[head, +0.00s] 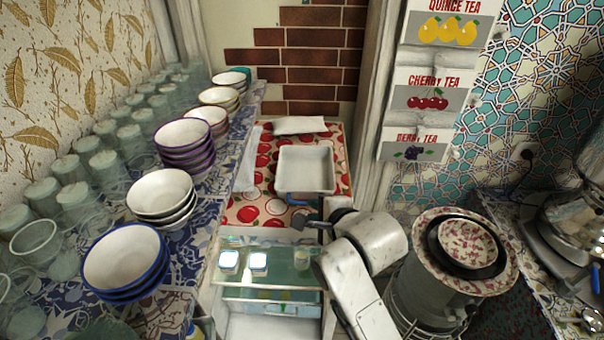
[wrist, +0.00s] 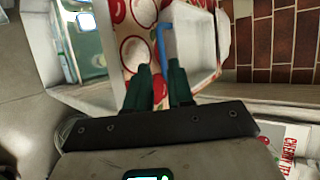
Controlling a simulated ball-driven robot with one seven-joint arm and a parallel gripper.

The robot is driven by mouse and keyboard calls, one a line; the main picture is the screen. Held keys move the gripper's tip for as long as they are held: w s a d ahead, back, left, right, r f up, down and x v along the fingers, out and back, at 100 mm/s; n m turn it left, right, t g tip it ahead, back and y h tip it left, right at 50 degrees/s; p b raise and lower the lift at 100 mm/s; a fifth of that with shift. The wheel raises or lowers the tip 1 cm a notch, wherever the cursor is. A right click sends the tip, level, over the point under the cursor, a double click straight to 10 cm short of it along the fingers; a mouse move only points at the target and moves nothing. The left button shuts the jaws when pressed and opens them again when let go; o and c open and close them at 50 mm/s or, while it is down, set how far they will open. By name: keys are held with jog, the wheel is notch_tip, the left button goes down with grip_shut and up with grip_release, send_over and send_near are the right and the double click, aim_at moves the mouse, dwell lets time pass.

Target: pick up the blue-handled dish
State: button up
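The blue-handled dish is a white, square, shallow dish (head: 306,168) on a red apple-patterned cloth in the head view. Its blue handle (head: 297,201) is on the near side, facing my arm. In the wrist view the dish (wrist: 197,40) is at the top, partly cut off, and its blue handle (wrist: 162,45) reaches down toward the gap between my fingers. My gripper (wrist: 160,70) is open, with dark green fingers apart on either side of the handle's lower end in the picture. I cannot tell whether they touch it. In the head view my gripper (head: 312,222) is just before the handle, partly hidden by my arm.
Stacked bowls (head: 162,193) and many glasses (head: 104,163) line the left shelf. A glass-topped case (head: 268,268) with small items stands in front of the cloth (head: 270,213). A folded white cloth (head: 299,125) lies behind the dish. A round stove with a patterned bowl (head: 468,244) stands right.

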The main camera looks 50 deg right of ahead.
aim_at(304, 203)
jog(key=p+x, duration=0.1)
jog(key=x, duration=0.4)
jog(key=shift+w+d+r+p, duration=0.1)
jog(key=shift+r+p, duration=0.1)
jog(key=shift+p, duration=0.1)
jog(key=shift+w+d+f, duration=0.2)
jog(key=shift+w+f, duration=0.2)
jog(key=shift+c, duration=0.2)
grip_shut()
